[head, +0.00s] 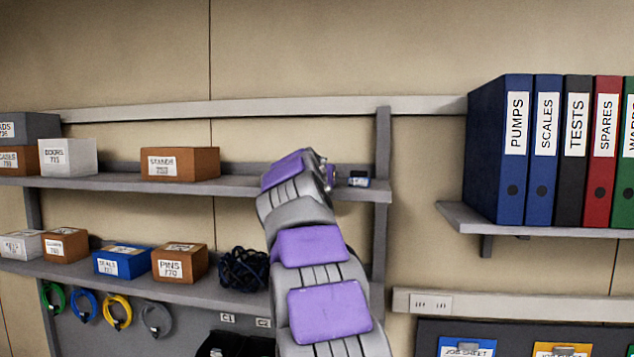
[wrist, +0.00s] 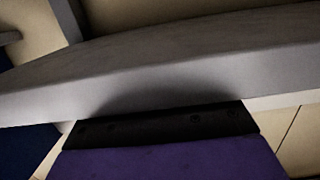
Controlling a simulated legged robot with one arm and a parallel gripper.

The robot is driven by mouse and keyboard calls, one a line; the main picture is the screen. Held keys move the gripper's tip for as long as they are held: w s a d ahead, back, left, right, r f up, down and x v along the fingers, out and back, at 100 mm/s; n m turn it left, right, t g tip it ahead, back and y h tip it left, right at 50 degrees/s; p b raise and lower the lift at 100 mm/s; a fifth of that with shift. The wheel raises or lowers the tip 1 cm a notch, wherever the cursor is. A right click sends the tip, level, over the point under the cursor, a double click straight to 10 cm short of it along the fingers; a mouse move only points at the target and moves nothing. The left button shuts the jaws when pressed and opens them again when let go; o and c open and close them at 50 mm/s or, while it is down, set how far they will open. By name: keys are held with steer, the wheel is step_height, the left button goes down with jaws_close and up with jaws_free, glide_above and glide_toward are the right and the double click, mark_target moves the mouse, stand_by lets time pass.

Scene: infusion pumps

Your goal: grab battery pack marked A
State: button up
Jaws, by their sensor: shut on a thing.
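My gripper (head: 328,174) is at the right end of the upper shelf, at the far end of my purple and grey arm. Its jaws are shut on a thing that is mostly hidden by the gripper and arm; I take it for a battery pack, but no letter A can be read. Just right of the jaws is a small dark block (head: 358,180) with a pale and blue label too small to read. I cannot tell whether it touches the jaws. In the wrist view, a purple part with a black edge (wrist: 155,130) is close to the shelf's grey edge; no held thing shows there.
The upper shelf (head: 235,187) holds labelled boxes, including a brown one (head: 180,163). A grey upright (head: 383,150) stands close right of my gripper. Binders (head: 513,150) fill a shelf further right. Below are more boxes and a dark coiled bundle (head: 243,270).

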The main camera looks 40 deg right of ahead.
steer(key=shift+s+d, duration=0.1)
steer(key=shift+s, duration=0.15)
steer(key=c, duration=0.4)
steer(key=shift+d, duration=0.15)
steer(key=shift+c, duration=1.2)
